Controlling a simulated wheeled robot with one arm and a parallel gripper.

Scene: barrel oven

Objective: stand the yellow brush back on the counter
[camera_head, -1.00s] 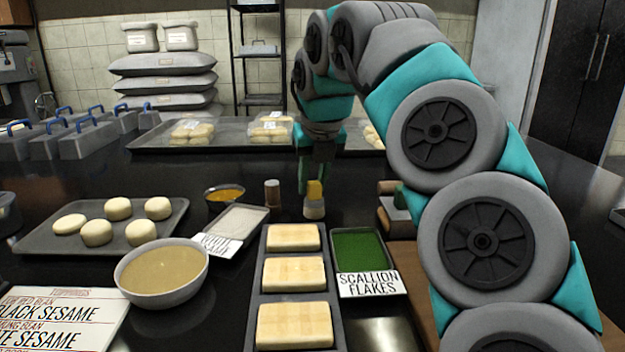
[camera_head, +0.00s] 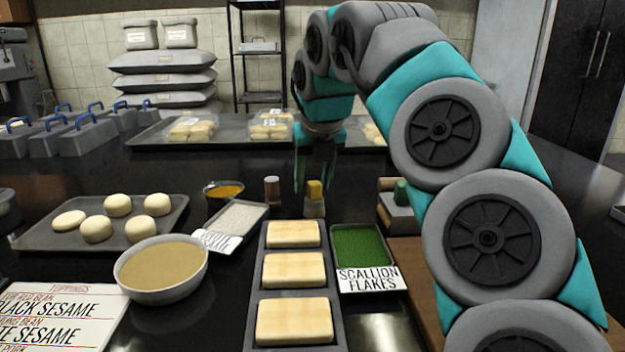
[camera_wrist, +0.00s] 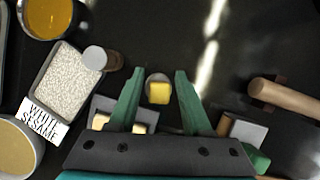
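The yellow brush (camera_head: 314,190) stands upright on the dark counter, behind the tray of pale dough slabs. Its yellow top and pale lower part show. In the wrist view the yellow brush (camera_wrist: 159,92) appears from above, between the two green fingers, with a gap on each side. My gripper (camera_head: 314,182) points down at the brush. In the wrist view my gripper (camera_wrist: 157,73) is open and holds nothing.
A brown-and-grey shaker (camera_head: 272,192) stands just left of the brush. A green-topped grey item (camera_head: 399,199) and a rolling pin (camera_wrist: 285,98) lie to the right. The scallion tray (camera_head: 361,247) and dough-slab tray (camera_head: 254,308) are in front.

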